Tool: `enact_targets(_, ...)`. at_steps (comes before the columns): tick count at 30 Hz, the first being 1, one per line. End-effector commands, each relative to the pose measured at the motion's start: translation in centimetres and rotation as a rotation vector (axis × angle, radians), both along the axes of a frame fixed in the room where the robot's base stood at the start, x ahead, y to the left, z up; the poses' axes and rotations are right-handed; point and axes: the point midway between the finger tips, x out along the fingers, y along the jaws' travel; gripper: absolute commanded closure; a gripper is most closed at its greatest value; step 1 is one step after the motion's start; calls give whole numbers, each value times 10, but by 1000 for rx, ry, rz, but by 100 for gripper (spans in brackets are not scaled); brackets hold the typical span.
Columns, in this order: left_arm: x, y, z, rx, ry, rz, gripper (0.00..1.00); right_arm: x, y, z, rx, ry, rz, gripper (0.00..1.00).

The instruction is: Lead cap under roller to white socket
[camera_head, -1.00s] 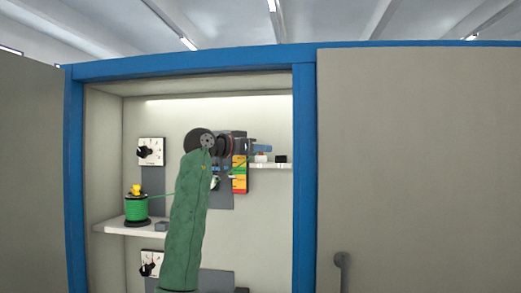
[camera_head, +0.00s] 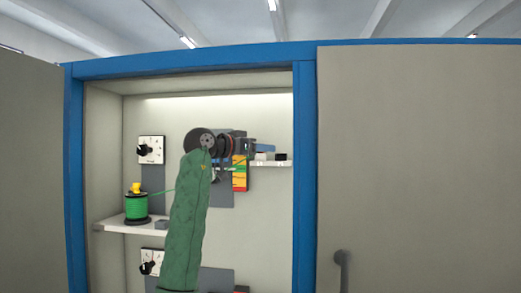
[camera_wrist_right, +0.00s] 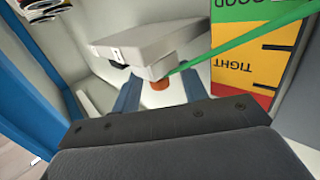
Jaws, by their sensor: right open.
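My right gripper (camera_head: 264,148) is at the small right shelf in the cabinet, just above the white socket (camera_head: 261,156). In the right wrist view its two blue fingers (camera_wrist_right: 160,93) stand apart. Between them, not gripped, an orange cap (camera_wrist_right: 160,85) sits against the white socket (camera_wrist_right: 158,68). How deep it sits cannot be told. The green cable (camera_wrist_right: 235,42) runs from there across the gauge panel. In the head view the green cable (camera_head: 163,192) leaves the green spool (camera_head: 136,206) and passes behind my arm. The roller cannot be made out. My left gripper is out of view.
A black socket (camera_head: 281,157) is right of the white one. The coloured gauge (camera_head: 240,175) is below left of my gripper. The left shelf (camera_head: 112,223) holds the spool. Dials, blue cabinet posts (camera_head: 303,190) and doors surround the opening.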

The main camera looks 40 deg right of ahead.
Motion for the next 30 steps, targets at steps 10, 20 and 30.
enact_targets(10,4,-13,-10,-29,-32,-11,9,2,24,-1,-1,-1,2,57)
enact_targets(20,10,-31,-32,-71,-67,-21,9,6,69,2,0,0,2,57)
enact_targets(30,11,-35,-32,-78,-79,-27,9,7,78,3,0,0,0,57)
